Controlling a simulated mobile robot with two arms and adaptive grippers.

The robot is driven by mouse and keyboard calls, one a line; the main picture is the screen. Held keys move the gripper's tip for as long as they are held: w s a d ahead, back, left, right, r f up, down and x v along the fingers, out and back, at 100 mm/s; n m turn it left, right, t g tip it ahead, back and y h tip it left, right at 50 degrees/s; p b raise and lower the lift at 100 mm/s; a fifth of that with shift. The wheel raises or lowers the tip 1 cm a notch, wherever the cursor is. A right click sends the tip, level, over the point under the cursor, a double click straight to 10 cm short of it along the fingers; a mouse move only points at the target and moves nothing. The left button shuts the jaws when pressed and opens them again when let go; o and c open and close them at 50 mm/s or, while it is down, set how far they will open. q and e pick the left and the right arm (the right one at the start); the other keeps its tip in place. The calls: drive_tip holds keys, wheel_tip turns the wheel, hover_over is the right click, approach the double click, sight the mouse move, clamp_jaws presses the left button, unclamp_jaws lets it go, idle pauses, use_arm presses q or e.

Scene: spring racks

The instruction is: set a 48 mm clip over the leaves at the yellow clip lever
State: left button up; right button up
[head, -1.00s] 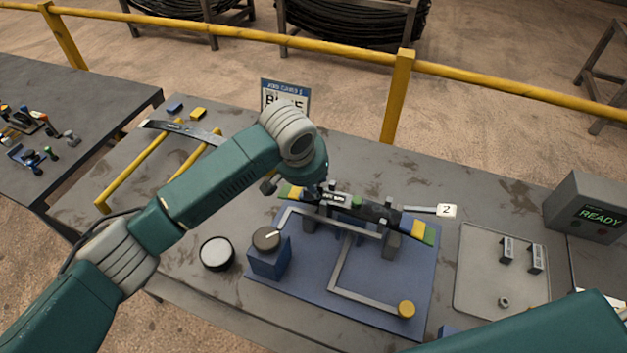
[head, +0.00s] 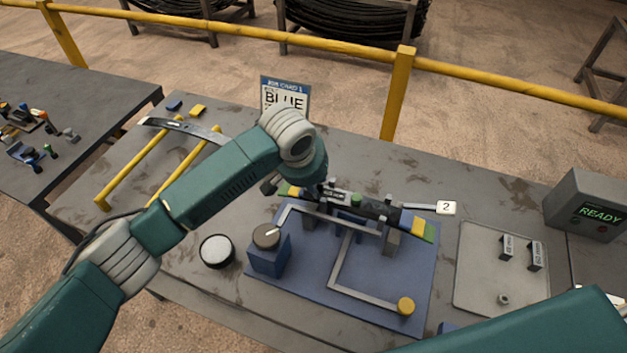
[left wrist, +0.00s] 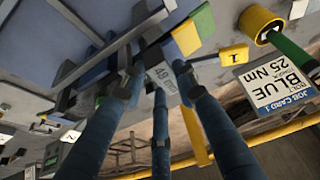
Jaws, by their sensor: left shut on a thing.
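The dark leaf stack, with yellow and green ends (head: 415,228), lies across grey posts on a blue fixture plate (head: 300,273). A bent grey lever with a yellow knob (head: 405,306) extends to the plate's front right. My left gripper (head: 327,190) is over the left part of the stack. It is shut on a grey labelled clip (left wrist: 160,76), which appears to read 48 MM; the clip also shows in the head view (head: 336,195). The clip is at the leaves, but I cannot tell whether it is seated. My right gripper is out of view.
Two other clips (head: 507,247) stand on a grey tray (head: 476,285) at right. A dial (head: 267,237) on a blue box and a white-topped round pot (head: 216,252) stand left and front. Tag 2 (head: 446,208) marks the stack's right end.

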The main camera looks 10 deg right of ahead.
use_arm(q)
drive_tip(key=shift+f, duration=0.25)
drive_tip(key=o, duration=1.3)
drive_tip(key=shift+s, duration=0.1)
drive_tip(key=o, duration=0.5)
drive_tip(key=shift+r, duration=0.1)
